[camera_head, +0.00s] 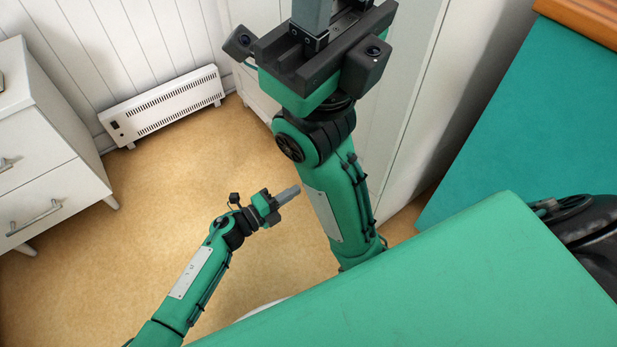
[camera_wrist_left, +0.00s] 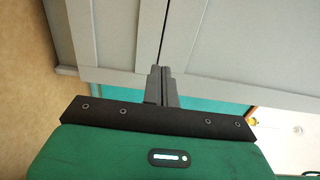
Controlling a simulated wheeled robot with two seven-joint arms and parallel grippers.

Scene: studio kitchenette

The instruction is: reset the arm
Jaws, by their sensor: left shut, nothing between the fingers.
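In the head view my left arm comes in from the lower left, over the floor. Its gripper (camera_head: 288,195) is shut and empty, with the fingers pointing right toward my other arm. In the left wrist view its fingers (camera_wrist_left: 161,85) are together with nothing between them, in front of grey cabinet doors (camera_wrist_left: 220,40). My right gripper (camera_head: 314,14) is at the top middle, large and close to the camera. Its fingertips run out of the frame, so its opening does not show.
A white drawer unit (camera_head: 45,150) stands at the left. A white heater (camera_head: 163,105) stands against the panelled wall. A tall white cabinet (camera_head: 415,95) rises behind my right arm. A teal surface (camera_head: 530,120) lies at the right. Bare floor (camera_head: 130,230) surrounds my left arm.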

